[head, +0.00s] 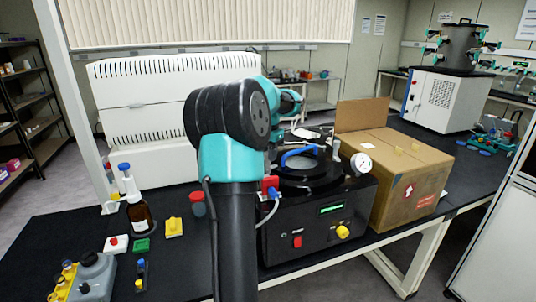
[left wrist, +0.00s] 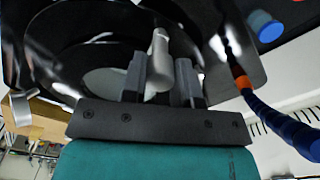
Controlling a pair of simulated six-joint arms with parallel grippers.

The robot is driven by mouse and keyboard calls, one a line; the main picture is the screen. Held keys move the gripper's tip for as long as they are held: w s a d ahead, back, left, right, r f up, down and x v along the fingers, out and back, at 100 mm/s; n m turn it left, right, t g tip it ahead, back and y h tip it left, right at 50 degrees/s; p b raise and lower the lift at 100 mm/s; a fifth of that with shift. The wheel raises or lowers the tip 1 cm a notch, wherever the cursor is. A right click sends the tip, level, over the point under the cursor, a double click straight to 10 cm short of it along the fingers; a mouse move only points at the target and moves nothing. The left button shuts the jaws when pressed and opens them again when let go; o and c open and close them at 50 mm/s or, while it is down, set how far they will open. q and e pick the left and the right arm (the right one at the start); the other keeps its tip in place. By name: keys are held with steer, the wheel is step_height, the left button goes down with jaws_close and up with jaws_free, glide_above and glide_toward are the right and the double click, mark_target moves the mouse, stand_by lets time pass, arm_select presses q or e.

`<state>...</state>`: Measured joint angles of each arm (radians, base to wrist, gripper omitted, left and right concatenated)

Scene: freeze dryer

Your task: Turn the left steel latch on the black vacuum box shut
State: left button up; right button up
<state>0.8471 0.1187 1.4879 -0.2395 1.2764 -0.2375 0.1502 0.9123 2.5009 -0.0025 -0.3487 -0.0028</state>
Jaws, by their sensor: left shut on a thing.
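The black vacuum box (head: 290,222) stands on the bench right of centre in the head view, with a round lid under a blue handle (head: 298,153). In the left wrist view the left steel latch (left wrist: 160,58) is a rounded metal lever beside the dark round lid (left wrist: 75,50). My left gripper (left wrist: 160,80) is shut on this lever, with one finger on each side. In the head view my left arm covers part of the box, and the fingers cannot be made out clearly. My right gripper is not in view.
An open cardboard box (head: 408,185) stands close to the vacuum box's right side. A gauge (head: 361,163) sits at its top right. A brown bottle (head: 139,214), a yellow part (head: 174,227) and a grey device (head: 96,272) are on the left bench.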

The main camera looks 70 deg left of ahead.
arm_select(q)
steer(key=shift+m, duration=0.8)
steer(key=o, duration=0.9)
step_height(320, 180, up, 18)
steer(key=shift+f, duration=0.25)
stand_by(0.4)
